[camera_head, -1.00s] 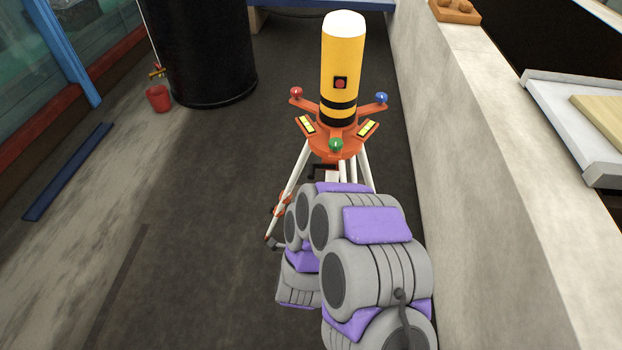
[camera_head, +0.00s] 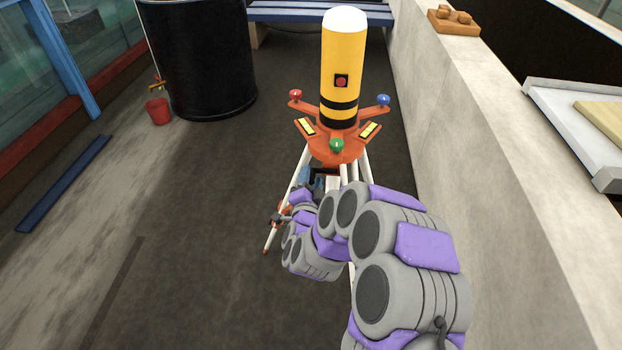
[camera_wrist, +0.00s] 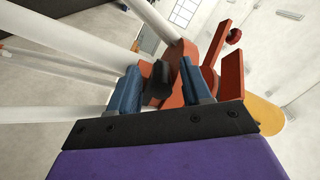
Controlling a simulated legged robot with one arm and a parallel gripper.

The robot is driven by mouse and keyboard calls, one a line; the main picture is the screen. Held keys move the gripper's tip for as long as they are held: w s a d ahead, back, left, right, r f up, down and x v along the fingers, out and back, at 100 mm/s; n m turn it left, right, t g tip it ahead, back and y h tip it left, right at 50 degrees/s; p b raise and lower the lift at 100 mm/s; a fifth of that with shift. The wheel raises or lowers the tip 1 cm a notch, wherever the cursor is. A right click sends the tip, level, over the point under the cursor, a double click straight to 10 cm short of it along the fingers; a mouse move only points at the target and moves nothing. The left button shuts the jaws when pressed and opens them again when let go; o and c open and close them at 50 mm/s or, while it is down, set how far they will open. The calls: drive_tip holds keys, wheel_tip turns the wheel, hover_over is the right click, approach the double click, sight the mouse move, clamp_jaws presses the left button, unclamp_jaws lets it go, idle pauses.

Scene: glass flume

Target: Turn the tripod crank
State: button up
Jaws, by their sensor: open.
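The tripod (camera_head: 335,146) stands upright on the dark floor, with an orange head, white legs and a yellow cylinder (camera_head: 342,62) with black bands on top. Its dark crank is mostly hidden behind my arm in the head view. In the wrist view, a black piece that looks like the crank's handle (camera_wrist: 158,86) lies between the two blue fingers of my gripper (camera_wrist: 160,70). The fingers are open, with one on each side of it; I cannot tell if either touches. Orange tripod parts (camera_wrist: 230,72) and white legs (camera_wrist: 60,58) are close around the fingers.
A concrete wall (camera_head: 440,120) runs along the right, close to the tripod. A black drum (camera_head: 200,60) and a red bucket (camera_head: 158,111) stand at the back left. A blue bar (camera_head: 65,182) lies at left. The floor left of the tripod is clear.

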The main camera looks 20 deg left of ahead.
drive_tip(key=shift+w, duration=0.4)
drive_tip(key=shift+r, duration=0.1)
clamp_jaws()
drive_tip(key=shift+a, duration=0.1)
